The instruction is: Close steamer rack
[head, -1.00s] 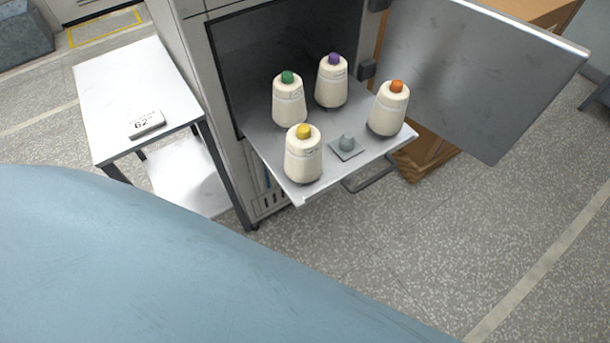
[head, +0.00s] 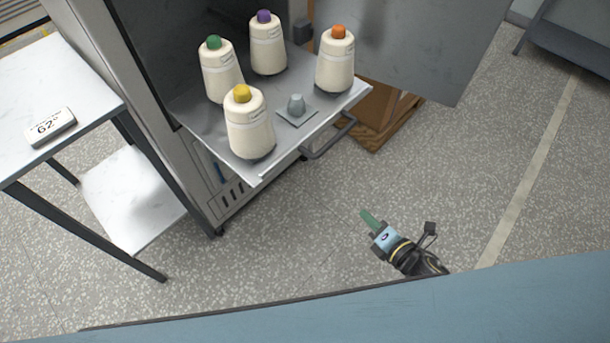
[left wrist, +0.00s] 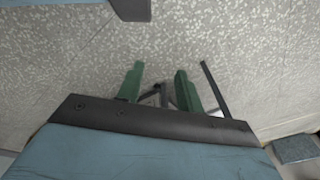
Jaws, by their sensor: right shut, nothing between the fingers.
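The steamer rack (head: 262,172) is a grey metal tray pulled out of the open steamer cabinet (head: 150,95). A dark bar handle (head: 330,140) hangs at its front edge. On the tray stand cones with a green (head: 221,72), purple (head: 267,45), yellow (head: 249,125) and orange (head: 335,60) top, all upright. My left gripper (left wrist: 160,70) shows only in the left wrist view, open and empty.
The steamer door (head: 415,50) stands open at the right, beside a wooden pallet and brown box (head: 385,115). A white side table (head: 50,85) with a "62" label block (head: 50,127) stands at the left. The floor in front is clear.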

